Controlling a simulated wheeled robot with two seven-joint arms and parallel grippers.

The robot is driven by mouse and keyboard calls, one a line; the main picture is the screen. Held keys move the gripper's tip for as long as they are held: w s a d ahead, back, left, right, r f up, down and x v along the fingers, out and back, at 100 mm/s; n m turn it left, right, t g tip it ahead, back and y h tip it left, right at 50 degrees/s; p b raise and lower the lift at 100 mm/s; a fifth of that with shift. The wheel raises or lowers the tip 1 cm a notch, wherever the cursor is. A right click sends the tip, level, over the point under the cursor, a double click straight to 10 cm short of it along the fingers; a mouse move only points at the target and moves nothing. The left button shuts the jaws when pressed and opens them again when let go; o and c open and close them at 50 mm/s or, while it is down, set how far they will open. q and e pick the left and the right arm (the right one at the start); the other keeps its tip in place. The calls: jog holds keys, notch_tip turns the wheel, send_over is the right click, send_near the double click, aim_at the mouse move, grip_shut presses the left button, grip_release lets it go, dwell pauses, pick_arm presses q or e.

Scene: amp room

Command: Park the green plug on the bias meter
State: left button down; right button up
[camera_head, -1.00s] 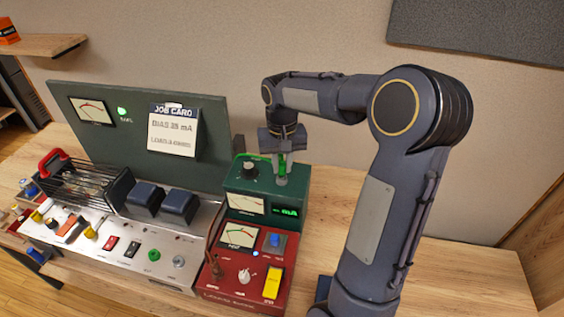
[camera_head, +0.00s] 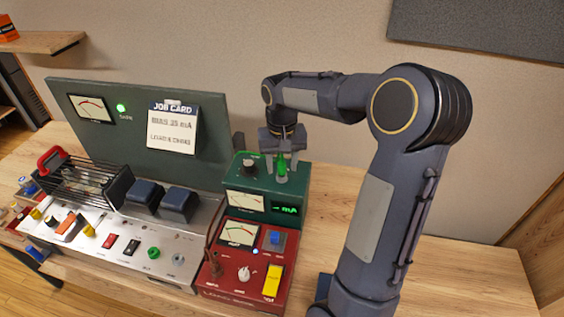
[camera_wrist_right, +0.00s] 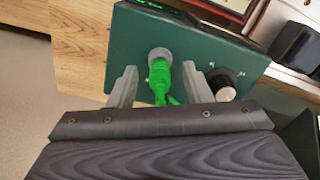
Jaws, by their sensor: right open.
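The green plug (camera_head: 282,162) stands upright on top of the green bias meter (camera_head: 238,181). In the right wrist view the plug (camera_wrist_right: 160,84) has its end in a round grey socket (camera_wrist_right: 158,54) on the meter's top face (camera_wrist_right: 130,45). My right gripper (camera_head: 283,172) is open, with one finger on each side of the plug. In the right wrist view there are gaps between the plug and both fingers of the gripper (camera_wrist_right: 159,70). A green lead runs from the plug and is partly hidden by my gripper. My left gripper is not in view.
A black knob (camera_head: 250,167) stands beside the socket on the meter. A red meter box (camera_head: 232,291) sits in front, and a silver amp chassis (camera_head: 135,268) is to the left. A job card (camera_head: 172,130) hangs on the back panel. The bench at right (camera_head: 460,275) is clear.

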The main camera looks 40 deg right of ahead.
notch_tip(320, 180, up, 8)
jog(key=shift+f, duration=0.1)
dwell(0.4)
dwell(0.4)
jog(key=shift+s+a, duration=0.15)
jog(key=shift+s, duration=0.05)
jog(key=s+a+f+n+t+y, duration=0.2)
jog(key=s+a, duration=0.6)
jog(key=s, duration=0.1)
jog(key=s+a+f+n+t+y, duration=0.1)
jog(key=s+a+f+n+t, duration=0.1)
jog(key=s+a, duration=0.5)
jog(key=s+f+t, duration=0.1)
jog(key=s, duration=0.2)
jog(key=shift+s+a+t+y, duration=0.3)
jog(key=shift+a+y, duration=0.05)
jog(key=shift+y, duration=0.05)
